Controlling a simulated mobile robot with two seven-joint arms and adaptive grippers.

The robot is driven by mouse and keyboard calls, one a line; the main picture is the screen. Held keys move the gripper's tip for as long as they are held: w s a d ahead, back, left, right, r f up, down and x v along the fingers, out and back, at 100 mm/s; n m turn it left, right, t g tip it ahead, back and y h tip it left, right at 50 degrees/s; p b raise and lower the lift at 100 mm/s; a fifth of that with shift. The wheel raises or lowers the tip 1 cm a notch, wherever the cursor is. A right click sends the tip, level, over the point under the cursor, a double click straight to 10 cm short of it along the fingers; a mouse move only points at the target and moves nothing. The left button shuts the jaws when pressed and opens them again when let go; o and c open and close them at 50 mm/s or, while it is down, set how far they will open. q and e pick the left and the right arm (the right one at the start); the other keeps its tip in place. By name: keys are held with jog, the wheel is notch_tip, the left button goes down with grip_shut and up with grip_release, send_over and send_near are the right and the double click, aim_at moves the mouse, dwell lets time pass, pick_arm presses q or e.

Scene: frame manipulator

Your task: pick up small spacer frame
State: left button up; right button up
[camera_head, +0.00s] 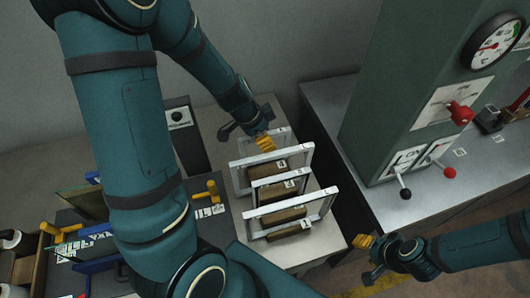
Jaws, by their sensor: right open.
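Light grey metal frames stand upright in a row on the pale bench: a near frame (327,205), a middle frame (308,160) and a back frame (286,143). Brown blocks with small white labels stand among them. I cannot tell for sure which is the small spacer frame. My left gripper (265,142), with yellow fingertips, hangs at the back frame's top edge; I cannot tell whether it touches it or how its jaws stand. My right gripper (364,243) is open and empty, to the right of and apart from the near frame.
A green machine cabinet (405,80) with a gauge (493,43) and levers stands on a grey bench (335,105) at the right. A dark gap separates the benches. Yellow-handled fixtures (207,193) lie left, partly hidden by my arm.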

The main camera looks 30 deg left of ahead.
pick_arm(q)
jog(key=shift+f, duration=0.1)
dwell(0.4)
grip_shut()
